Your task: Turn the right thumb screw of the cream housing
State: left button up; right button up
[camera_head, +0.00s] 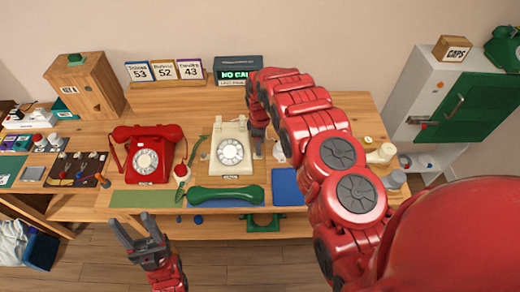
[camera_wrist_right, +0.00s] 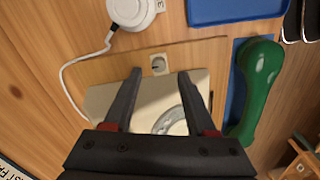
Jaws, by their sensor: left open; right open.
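The cream housing (camera_head: 229,143) is a dial phone body without a handset on the table, with a round dial. Its cream surface (camera_wrist_right: 150,93) also shows in the right wrist view under my fingers. My right gripper (camera_head: 259,141) is at the housing's right side, open, its fingers pointing down. In the right wrist view my right gripper (camera_wrist_right: 160,74) has a small pale square piece with a dark slot (camera_wrist_right: 158,64) between its fingertips, just past the housing's edge; I cannot tell whether it is the thumb screw. My left gripper (camera_head: 130,222) is open and empty in front of the table.
A red phone (camera_head: 150,155) stands left of the housing. A green handset (camera_head: 226,195) lies in front, a blue tray (camera_head: 287,187) to the right. A white round device (camera_wrist_right: 130,10) with a cord is near my right gripper. My right arm covers the table's right part.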

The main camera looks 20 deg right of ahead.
jog(key=shift+w+f+p, duration=0.1)
jog(key=shift+f+p, duration=0.25)
jog(key=shift+f, duration=1.8)
grip_shut()
